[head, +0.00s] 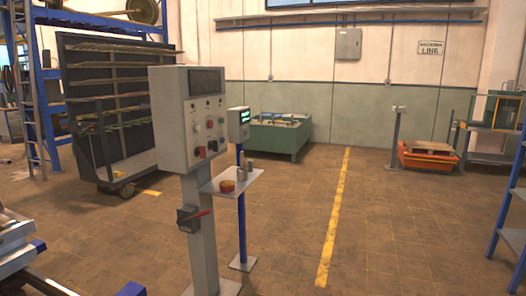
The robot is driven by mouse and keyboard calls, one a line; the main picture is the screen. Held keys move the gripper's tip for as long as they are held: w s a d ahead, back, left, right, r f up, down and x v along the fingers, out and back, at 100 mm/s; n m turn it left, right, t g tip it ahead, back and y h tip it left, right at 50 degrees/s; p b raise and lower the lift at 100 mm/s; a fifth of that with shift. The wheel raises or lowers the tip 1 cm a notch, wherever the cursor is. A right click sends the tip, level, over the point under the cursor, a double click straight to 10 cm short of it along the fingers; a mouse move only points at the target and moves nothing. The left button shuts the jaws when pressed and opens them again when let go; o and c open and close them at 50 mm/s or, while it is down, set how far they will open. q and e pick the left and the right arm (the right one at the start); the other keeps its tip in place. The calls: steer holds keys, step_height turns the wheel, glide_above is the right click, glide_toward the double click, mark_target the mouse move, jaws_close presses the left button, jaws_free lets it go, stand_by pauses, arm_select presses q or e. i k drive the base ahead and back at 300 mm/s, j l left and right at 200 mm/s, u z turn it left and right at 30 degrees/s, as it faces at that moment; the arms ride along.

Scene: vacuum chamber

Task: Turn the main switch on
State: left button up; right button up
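A grey control panel (189,118) stands upright on a light grey post (199,232) left of the middle in the head view. Its face carries a dark screen and several small knobs and buttons. The handle points to the right and looks near level. The marks on the switch are too small to read. Neither of my grippers shows in this view.
A small shelf (240,180) with a red-orange round item juts out right of the panel. Behind it stands a blue post with a small display (240,117). A wheeled rack (110,105) is at the left. The floor around the yellow line (335,220) is clear.

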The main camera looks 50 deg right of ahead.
mark_target(201, 150)
steer(key=z, duration=1.2)
steer(key=i+l+u, duration=0.1)
steer(key=i+l, duration=0.25)
steer(key=l, duration=0.15)
